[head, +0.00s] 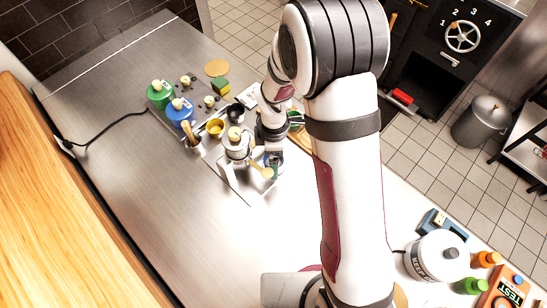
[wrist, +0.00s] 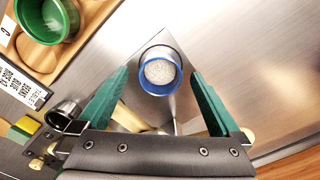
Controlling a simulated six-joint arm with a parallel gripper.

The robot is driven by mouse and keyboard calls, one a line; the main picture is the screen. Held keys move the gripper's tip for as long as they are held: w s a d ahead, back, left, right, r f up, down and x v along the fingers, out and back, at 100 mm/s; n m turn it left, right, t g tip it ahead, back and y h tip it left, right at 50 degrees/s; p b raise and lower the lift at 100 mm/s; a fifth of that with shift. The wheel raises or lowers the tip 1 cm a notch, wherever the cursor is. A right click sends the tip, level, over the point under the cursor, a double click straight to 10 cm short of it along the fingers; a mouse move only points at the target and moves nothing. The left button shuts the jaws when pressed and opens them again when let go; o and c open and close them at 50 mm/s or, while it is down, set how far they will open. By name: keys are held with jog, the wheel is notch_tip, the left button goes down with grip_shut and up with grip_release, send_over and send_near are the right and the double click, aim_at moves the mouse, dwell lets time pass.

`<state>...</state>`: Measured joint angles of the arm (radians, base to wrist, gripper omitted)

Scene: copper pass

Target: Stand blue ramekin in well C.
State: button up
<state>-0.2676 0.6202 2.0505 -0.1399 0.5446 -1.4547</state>
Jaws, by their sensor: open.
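The blue ramekin (wrist: 147,85) stands upright in the wrist view, with pale grainy contents. It sits near the corner of a thin grey plate (wrist: 160,36). My gripper (wrist: 160,74) is open, with one green finger to each side of the ramekin and visible room at both sides. In the head view my gripper (head: 271,155) is low over the counter and largely hides the ramekin. A wooden board (wrist: 92,14) with wells is at the wrist view's upper left. One well holds a green ramekin (wrist: 70,28); the hollow below it looks empty. Its well letter is unclear.
A white scale-like device (head: 236,146) stands just left of my gripper. Green (head: 160,95) and blue (head: 180,110) canisters, a yellow cup (head: 215,127) and small weights crowd the counter behind. Bare steel counter lies in front and left.

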jog(key=shift+f, duration=0.25)
grip_shut()
jog(key=shift+r, duration=0.45)
jog(key=r, duration=0.2)
jog(key=d+r, duration=0.1)
jog(key=r, duration=0.1)
jog(key=shift+s, duration=0.1)
jog(key=s+d+r, duration=0.3)
jog(key=d+r, duration=0.3)
jog(key=d, duration=0.4)
jog(key=w, duration=1.7)
jog(key=w+a+f, duration=0.1)
jog(key=a+f, duration=0.1)
jog(key=a, duration=0.1)
jog(key=w+a+f, duration=0.1)
jog(key=a+f, duration=0.1)
jog(key=a, duration=0.2)
jog(key=w+a+f, duration=0.2)
jog(key=a, duration=0.1)
jog(key=shift+a+f, duration=0.2)
jog(key=shift+f, duration=2)
